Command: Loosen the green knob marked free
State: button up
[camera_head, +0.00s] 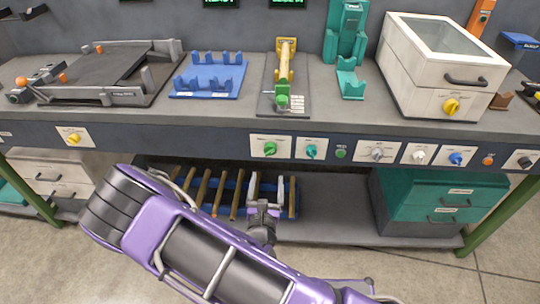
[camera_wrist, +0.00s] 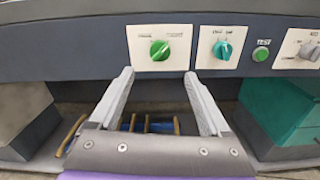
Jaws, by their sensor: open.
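A green knob (camera_head: 270,148) sits on a white label plate on the dark front panel of the bench; the print on the plate is too small to read. It also shows in the wrist view (camera_wrist: 160,50), above and between my fingers, with a pale pointer line tilted up to the right. My gripper (camera_head: 265,192) is open and empty, below the panel and apart from the knob. In the wrist view my gripper (camera_wrist: 158,88) has its two grey fingers spread wide. A teal knob (camera_head: 311,152) on its own plate is just right of the green one.
A green TEST button (camera_head: 341,153) and several more knobs run right along the panel. A shelf with wooden rods (camera_head: 213,196) lies behind my gripper. A green-and-yellow fixture (camera_head: 284,80) and a white lidded box (camera_head: 440,75) stand on the bench top. Teal drawers (camera_head: 440,200) stand below right.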

aim_at(270, 153)
jog(key=w+b, duration=0.1)
jog(key=w, duration=1)
jog(key=shift+w+d, duration=0.15)
jog(key=shift+d, duration=0.05)
grip_shut()
